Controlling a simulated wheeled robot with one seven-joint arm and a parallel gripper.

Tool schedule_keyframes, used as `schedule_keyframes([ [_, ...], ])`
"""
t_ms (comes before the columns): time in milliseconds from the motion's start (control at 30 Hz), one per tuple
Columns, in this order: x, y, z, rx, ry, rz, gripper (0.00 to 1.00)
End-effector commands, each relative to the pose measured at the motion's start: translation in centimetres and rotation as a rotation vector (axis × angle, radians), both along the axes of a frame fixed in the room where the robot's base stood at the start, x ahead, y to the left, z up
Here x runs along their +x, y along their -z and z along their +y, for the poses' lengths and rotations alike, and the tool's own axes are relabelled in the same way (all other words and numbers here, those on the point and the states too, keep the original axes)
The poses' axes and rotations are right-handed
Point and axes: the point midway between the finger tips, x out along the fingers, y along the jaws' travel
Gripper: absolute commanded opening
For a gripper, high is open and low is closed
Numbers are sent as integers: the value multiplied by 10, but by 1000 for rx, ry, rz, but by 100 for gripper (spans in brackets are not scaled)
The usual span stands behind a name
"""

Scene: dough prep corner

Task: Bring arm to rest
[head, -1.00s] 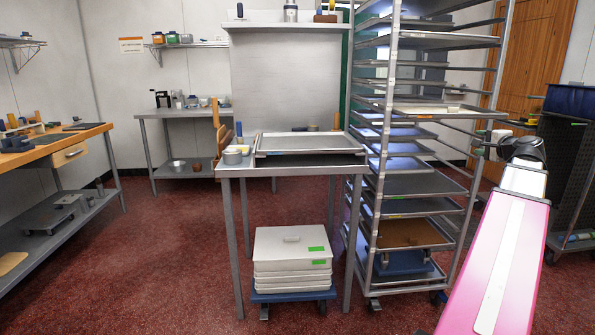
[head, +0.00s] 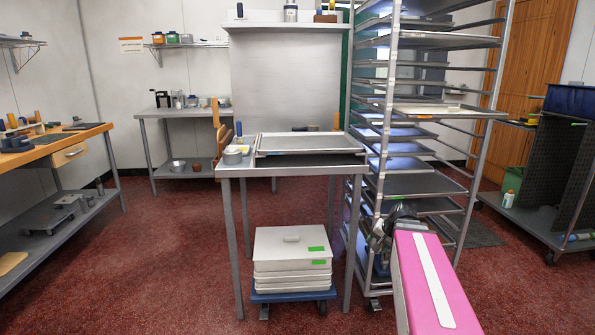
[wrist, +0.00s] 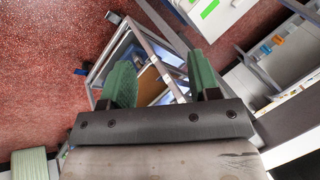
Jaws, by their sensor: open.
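My gripper (wrist: 161,57) shows in the wrist view with its two green fingers spread apart and nothing between them. It points down past the metal frame of the tray rack (wrist: 174,91) toward the red floor. In the head view my pink arm link reaches up from the lower right, and its dark far end overlaps the lower front of the tray rack (head: 390,70). The fingers cannot be made out in that view. I cannot tell whether the arm touches the rack.
A steel table (head: 229,172) holding a tray (head: 310,143) stands left of the rack. Lidded white boxes (head: 291,244) sit on a blue dolly (head: 292,296) beneath it. A dark cart (head: 520,215) stands at right. The red floor (head: 160,270) at left is open.

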Motion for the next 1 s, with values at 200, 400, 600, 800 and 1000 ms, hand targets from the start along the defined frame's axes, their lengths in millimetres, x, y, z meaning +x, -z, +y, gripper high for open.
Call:
schedule_keyframes([
  [200, -54, 72, 63, -187, -239, 173, 56],
  [400, -94, 112, 93, -328, -411, 282, 56],
  [600, -110, 126, 102, -388, -481, 325, 56],
  [800, -111, 127, 102, -391, -484, 327, 56],
  [1000, -110, 126, 102, -390, -484, 327, 56],
])
